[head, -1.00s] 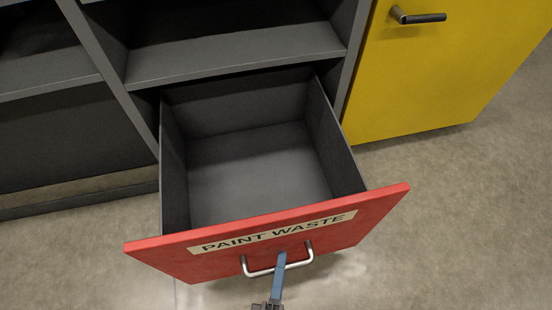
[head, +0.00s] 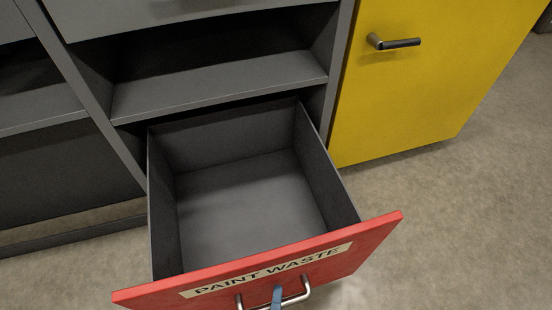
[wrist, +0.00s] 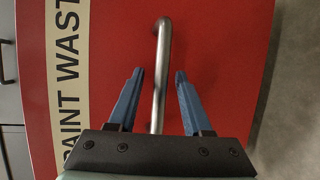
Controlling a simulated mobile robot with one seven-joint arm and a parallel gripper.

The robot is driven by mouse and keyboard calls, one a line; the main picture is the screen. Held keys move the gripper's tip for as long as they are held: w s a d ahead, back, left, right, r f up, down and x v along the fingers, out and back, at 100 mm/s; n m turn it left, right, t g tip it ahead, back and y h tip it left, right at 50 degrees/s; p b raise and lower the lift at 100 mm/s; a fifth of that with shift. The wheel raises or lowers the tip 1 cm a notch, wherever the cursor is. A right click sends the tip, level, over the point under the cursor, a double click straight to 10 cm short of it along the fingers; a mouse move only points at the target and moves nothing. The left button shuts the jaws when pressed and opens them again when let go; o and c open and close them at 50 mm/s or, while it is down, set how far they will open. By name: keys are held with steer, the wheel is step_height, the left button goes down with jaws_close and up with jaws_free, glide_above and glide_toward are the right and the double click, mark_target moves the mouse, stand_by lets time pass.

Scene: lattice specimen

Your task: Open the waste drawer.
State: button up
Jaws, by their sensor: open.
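The waste drawer (head: 254,265) has a red front labelled PAINT WASTE and stands well out of the grey cabinet, with its empty grey interior showing. Its metal bar handle (head: 307,287) is at the bottom of the head view, partly cut off. In the wrist view the handle (wrist: 158,108) runs between the two blue fingers of my gripper (wrist: 159,72). The fingers are open, one on each side of the bar, with visible gaps. In the head view only a blue finger (head: 277,296) shows at the handle.
The grey cabinet (head: 225,95) has open shelves above and left of the drawer. A yellow door (head: 440,80) with a dark lever handle (head: 396,43) is at the right, shut. Bare concrete floor (head: 460,220) lies right of the drawer.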

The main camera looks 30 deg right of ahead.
steer(key=p+v, duration=0.5)
steer(key=v, duration=0.8)
stand_by(0.4)
